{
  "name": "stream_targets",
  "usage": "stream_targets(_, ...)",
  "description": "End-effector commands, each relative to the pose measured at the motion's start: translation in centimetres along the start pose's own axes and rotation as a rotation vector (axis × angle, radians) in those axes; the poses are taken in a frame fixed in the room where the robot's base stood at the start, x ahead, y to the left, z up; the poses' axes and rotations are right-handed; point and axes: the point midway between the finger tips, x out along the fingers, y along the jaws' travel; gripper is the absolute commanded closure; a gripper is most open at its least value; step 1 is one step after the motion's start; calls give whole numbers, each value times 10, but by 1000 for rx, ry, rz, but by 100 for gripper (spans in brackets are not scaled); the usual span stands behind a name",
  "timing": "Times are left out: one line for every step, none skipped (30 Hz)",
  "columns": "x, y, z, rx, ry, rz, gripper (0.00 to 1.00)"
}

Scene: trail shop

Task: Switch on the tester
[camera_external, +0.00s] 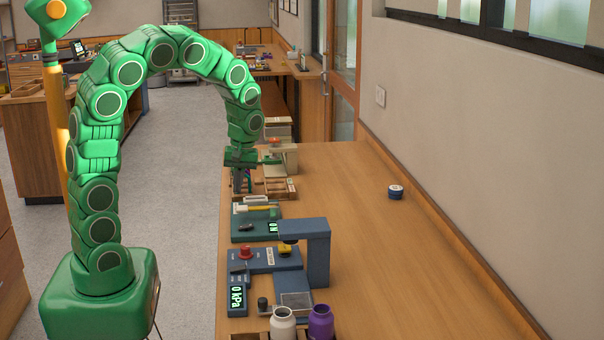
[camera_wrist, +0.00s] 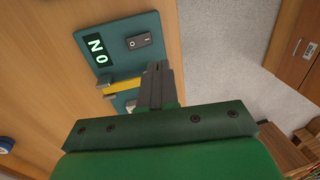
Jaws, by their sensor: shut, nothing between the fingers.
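A teal device (camera_wrist: 112,62) shows in the wrist view with a lit display (camera_wrist: 97,46) reading "0 N", a dark rocker switch (camera_wrist: 139,41) and a yellow bar (camera_wrist: 122,87). It also shows in the external view (camera_external: 243,236) on the bench. My gripper (camera_wrist: 159,72) is shut and empty, with its tips near the device's edge on the switch's side, apart from the switch. In the external view my gripper (camera_external: 241,185) points down, beyond the teal device. I cannot tell its exact height. Which way the rocker is tipped is unclear.
A blue press-like device (camera_external: 318,250) with a red knob (camera_external: 246,252) and a lit "0 kPa" display (camera_external: 237,298) stands nearer on the bench. A white jar (camera_external: 283,325) and a purple jar (camera_external: 320,322) stand in front. The bench's right side (camera_external: 370,270) is mostly clear.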

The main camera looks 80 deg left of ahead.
Motion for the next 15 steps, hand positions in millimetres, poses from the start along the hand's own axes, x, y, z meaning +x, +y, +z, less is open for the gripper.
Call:
stream_targets(-8, -2, 0, 0, 1, 2, 100)
stream_targets(-11, -3, 0, 0, 1, 1, 100)
stream_targets(-16, -4, 0, 0, 2, 2, 100)
stream_targets(-19, -5, 0, 1, 2, 3, 100)
stream_targets(-21, -6, 0, 1, 3, 3, 100)
stream_targets(-24, -6, 0, 1, 3, 4, 100)
stream_targets(-26, -7, 0, 1, 3, 3, 100)
stream_targets(-27, -8, 0, 1, 3, 3, 100)
stream_targets(-28, -8, 0, 1, 2, 3, 100)
stream_targets(-29, -8, 0, 1, 2, 2, 100)
stream_targets(-29, -9, 0, 1, 2, 2, 100)
stream_targets(-29, -9, 0, 1, 1, 2, 100)
stream_targets(-29, -9, 0, 1, 1, 1, 100)
stream_targets(-29, -9, 0, 1, 1, 1, 100)
stream_targets(-29, -9, 0, 1, 1, 1, 100)
